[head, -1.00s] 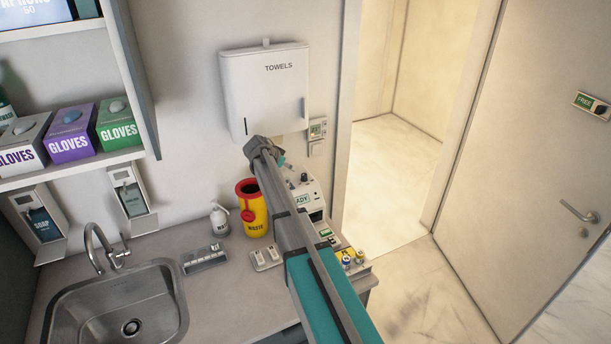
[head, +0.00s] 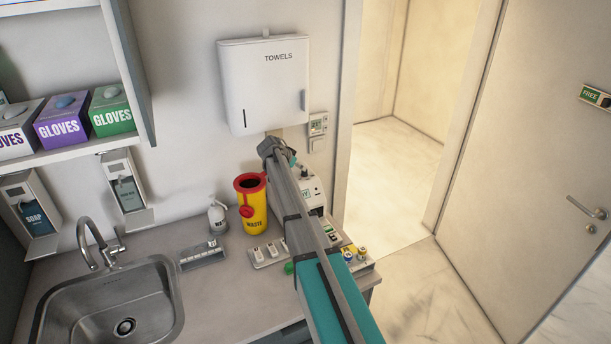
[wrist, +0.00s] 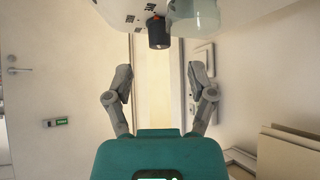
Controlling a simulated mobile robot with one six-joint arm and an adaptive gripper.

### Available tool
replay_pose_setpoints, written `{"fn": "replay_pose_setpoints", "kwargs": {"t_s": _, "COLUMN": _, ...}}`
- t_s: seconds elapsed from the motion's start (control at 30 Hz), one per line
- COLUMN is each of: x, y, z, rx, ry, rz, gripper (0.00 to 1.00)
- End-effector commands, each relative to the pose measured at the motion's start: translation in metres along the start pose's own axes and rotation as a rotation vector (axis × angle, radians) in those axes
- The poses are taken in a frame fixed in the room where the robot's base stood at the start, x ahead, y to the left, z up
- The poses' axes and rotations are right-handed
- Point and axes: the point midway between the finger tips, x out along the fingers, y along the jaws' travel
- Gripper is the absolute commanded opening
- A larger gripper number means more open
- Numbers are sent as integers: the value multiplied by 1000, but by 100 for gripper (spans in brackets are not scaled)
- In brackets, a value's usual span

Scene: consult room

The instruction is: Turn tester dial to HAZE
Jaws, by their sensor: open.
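The tester (head: 313,188) is a white device at the back right of the counter, partly hidden behind my arm. A dark knob, its dial (head: 304,172), shows on its upper part. In the wrist view the white tester (wrist: 120,12) fills the top edge, and the dark dial (wrist: 158,33) with an orange-red mark points down into the picture. My gripper (wrist: 160,72) is open and empty, its two grey fingers spread wide, with the dial between and beyond them, apart from both. The dial's labels cannot be read.
A yellow waste bin (head: 252,205) stands just left of the tester. A towel dispenser (head: 265,85) hangs on the wall above. A switch block (head: 268,253) and small bottles (head: 355,254) sit near my arm. A sink (head: 110,305) is at left.

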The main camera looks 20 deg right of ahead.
Motion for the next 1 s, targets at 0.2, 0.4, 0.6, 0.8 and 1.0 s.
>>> {"fn": "replay_pose_setpoints", "kwargs": {"t_s": 0.2, "x": 27, "y": -1, "z": 2, "rx": 1, "ry": 0, "rz": 1, "gripper": 71}}
{"fn": "replay_pose_setpoints", "kwargs": {"t_s": 0.4, "x": 46, "y": 0, "z": 2, "rx": 1, "ry": 0, "rz": 1, "gripper": 71}}
{"fn": "replay_pose_setpoints", "kwargs": {"t_s": 0.6, "x": 57, "y": 0, "z": 1, "rx": 0, "ry": 0, "rz": 1, "gripper": 71}}
{"fn": "replay_pose_setpoints", "kwargs": {"t_s": 0.8, "x": 60, "y": 0, "z": 0, "rx": 1, "ry": 0, "rz": 0, "gripper": 71}}
{"fn": "replay_pose_setpoints", "kwargs": {"t_s": 1.0, "x": 60, "y": 1, "z": -1, "rx": 1, "ry": 0, "rz": 1, "gripper": 71}}
